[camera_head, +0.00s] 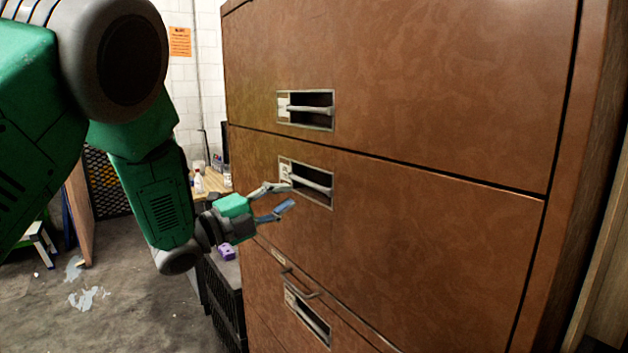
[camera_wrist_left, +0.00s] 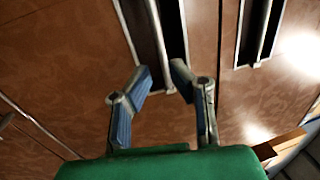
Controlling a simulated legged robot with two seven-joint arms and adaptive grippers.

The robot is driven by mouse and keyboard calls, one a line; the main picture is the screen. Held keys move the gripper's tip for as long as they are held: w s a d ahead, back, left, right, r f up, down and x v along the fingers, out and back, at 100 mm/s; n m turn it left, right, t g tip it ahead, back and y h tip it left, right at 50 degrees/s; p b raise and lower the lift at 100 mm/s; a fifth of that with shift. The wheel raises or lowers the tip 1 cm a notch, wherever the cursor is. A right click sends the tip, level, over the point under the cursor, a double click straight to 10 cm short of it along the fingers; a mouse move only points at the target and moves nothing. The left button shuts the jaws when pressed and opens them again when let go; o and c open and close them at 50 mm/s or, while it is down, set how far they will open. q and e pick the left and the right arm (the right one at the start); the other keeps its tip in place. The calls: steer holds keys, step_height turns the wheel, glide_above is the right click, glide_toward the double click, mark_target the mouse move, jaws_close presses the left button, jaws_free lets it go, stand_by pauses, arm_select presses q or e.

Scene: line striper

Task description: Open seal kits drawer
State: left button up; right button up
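A brown cabinet (camera_head: 430,230) has stacked drawers with recessed metal handles. The upper handle (camera_head: 312,110) and the middle handle (camera_head: 312,181) are on its front. The labels beside them are too small to read, so I cannot tell which drawer is for seal kits. My left gripper (camera_head: 287,197) is open and empty, at the left end of the middle handle. In the left wrist view, my left gripper (camera_wrist_left: 161,75) has its fingers spread, with a handle bar (camera_wrist_left: 146,30) just beyond the fingertips. I cannot tell whether they touch it. My right gripper is out of view.
A lower handle (camera_head: 305,313) and a thin bar handle (camera_head: 299,284) sit below the gripper. A bench with bottles (camera_head: 199,183) and a purple object (camera_head: 226,252) stand behind the arm. The floor (camera_head: 130,310) at left is mostly clear, with pale patches.

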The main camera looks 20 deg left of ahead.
mark_target(309, 184)
arm_select(q)
steer(key=x, duration=0.3)
steer(key=p+x, duration=0.1)
steer(key=x, duration=0.2)
steer(key=shift+w+a, duration=0.1)
steer(key=shift+w, duration=0.4)
steer(key=shift+d+r, duration=0.1)
steer(key=shift+d, duration=0.2)
steer(key=c, duration=0.3)
steer(key=shift+a, duration=0.1)
jaws_close()
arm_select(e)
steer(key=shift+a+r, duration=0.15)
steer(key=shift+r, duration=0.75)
arm_select(q)
steer(key=shift+a, duration=0.1)
